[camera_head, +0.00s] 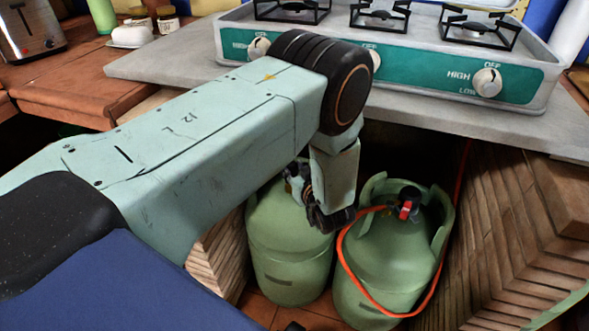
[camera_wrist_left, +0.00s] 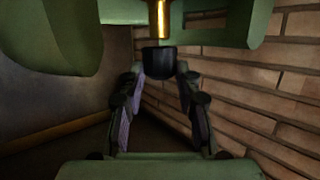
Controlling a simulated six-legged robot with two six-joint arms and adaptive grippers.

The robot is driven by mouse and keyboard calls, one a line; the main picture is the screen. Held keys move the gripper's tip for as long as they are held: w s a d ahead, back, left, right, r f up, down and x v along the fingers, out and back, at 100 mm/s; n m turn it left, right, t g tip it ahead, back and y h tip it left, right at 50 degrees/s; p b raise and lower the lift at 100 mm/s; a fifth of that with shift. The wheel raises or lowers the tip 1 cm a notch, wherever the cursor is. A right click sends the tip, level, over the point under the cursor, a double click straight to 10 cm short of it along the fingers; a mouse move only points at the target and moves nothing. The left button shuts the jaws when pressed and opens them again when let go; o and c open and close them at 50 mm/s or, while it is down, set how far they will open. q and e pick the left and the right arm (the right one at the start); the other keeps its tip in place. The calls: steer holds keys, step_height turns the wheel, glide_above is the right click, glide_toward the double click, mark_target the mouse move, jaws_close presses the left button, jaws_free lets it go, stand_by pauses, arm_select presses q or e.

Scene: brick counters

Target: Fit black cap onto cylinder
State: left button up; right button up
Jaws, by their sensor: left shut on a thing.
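Two green gas cylinders stand under the counter: a left cylinder (camera_head: 290,255) and a right cylinder (camera_head: 385,265). My left gripper (camera_head: 328,212) is in front of the gap between them, hiding part of the left one's top. In the left wrist view my left gripper (camera_wrist_left: 160,76) is shut on a small black cap (camera_wrist_left: 158,62). A brass valve (camera_wrist_left: 159,18) of a green cylinder (camera_wrist_left: 60,35) shows right above the cap. I cannot tell whether cap and valve touch. The cap cannot be made out in the head view. My right gripper is not in view.
An orange hose (camera_head: 345,262) loops from the red and black regulator (camera_head: 405,210) on the right cylinder. The grey counter (camera_head: 170,62) with a gas stove (camera_head: 400,60) lies above. Slatted brick walls (camera_head: 510,225) flank the space.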

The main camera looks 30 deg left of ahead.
arm_select(q)
steer(key=shift+f+b, duration=0.85)
steer(key=shift+f, duration=0.5)
stand_by(2.1)
steer(key=shift+s+d+f+b, duration=0.1)
steer(key=shift+s+f+b, duration=0.15)
steer(key=shift+f+b, duration=0.15)
steer(key=shift+s+d+f+b, duration=0.1)
steer(key=shift+s+f+b, duration=0.15)
steer(key=shift+f, duration=0.25)
stand_by(1.6)
stand_by(0.5)
steer(key=shift+w+a+r+p, duration=0.1)
steer(key=shift+w+r+p, duration=0.25)
steer(key=shift+r+p, duration=1.55)
steer(key=shift+c, duration=0.4)
steer(key=shift+w, duration=0.1)
steer(key=shift+r, duration=0.15)
steer(key=shift+r+g+p, duration=0.4)
steer(key=shift+r+p, duration=0.1)
steer(key=shift+r, duration=0.2)
